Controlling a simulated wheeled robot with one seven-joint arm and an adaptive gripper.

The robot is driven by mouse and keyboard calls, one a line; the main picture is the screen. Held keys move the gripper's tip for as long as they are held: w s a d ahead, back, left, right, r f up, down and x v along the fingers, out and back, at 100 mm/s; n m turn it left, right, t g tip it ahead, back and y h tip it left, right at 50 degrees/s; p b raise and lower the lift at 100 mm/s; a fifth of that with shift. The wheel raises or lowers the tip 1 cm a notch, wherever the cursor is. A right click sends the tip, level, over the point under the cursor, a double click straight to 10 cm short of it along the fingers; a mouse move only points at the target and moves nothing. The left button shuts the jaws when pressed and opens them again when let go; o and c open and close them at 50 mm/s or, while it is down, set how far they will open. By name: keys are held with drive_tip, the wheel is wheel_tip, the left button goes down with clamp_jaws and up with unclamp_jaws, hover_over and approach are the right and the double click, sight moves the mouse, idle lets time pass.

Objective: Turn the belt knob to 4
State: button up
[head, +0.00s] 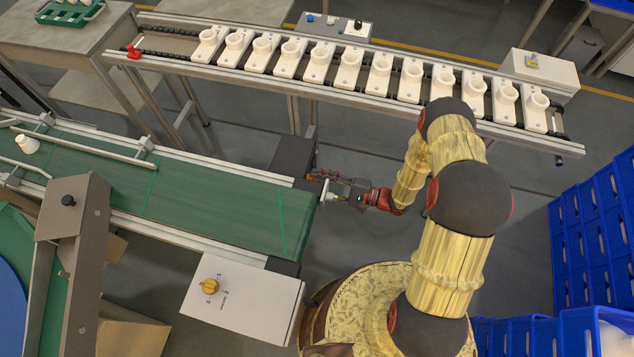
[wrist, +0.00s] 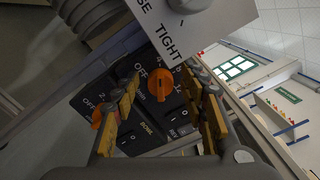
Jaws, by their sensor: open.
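In the wrist view a dark control panel carries an orange knob (wrist: 160,85) with an OFF mark and small numbers around it. A second orange knob (wrist: 97,117), near another OFF mark, is partly hidden by a finger. I cannot read which one is labelled belt. My gripper (wrist: 163,88) is open, its fingers on either side of the first knob; contact cannot be told. In the head view my gripper (head: 332,190) is at the right end of the green conveyor (head: 210,195). A yellow knob (head: 208,287) sits on a white box, its label too small to read.
A white plate (wrist: 175,28) with a grey knob and the word TIGHT lies close above the dark panel. Black rocker switches (wrist: 128,139) sit below the orange knobs. A rail with white holders (head: 350,70) runs behind, and blue bins (head: 590,230) stand at right.

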drive_tip(key=v, duration=1.1)
drive_tip(key=shift+d, duration=0.3)
drive_tip(key=shift+s, duration=0.1)
